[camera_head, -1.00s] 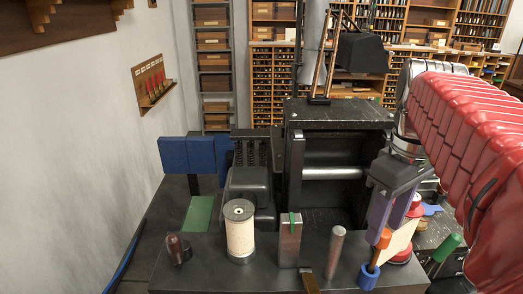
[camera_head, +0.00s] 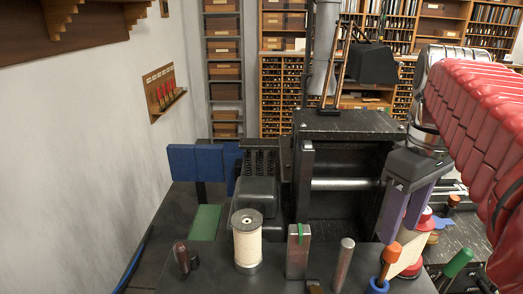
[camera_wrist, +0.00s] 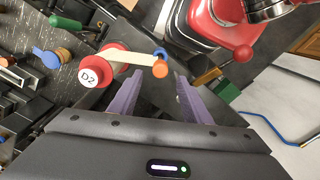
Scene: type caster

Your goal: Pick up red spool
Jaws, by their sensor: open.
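The red spool (camera_head: 425,217) stands at the right of the black bench in the head view, with a cream strip beside it, partly behind my gripper. In the wrist view the red spool (camera_wrist: 88,76) shows red ends, one with a white "D2" label, left of my fingers. My gripper (camera_head: 400,228) has purple fingers pointing down, just left of the spool. In the wrist view my gripper (camera_wrist: 159,78) is open, with no spool between the fingers. I cannot tell whether a finger touches the strip.
An orange-and-blue handled tool (camera_head: 391,252) stands close to my fingers. A cream roll (camera_head: 247,240), a metal block (camera_head: 298,251) and a metal rod (camera_head: 343,264) stand along the bench. A green handle (camera_head: 458,263) is at the right. A black machine (camera_head: 345,125) rises behind.

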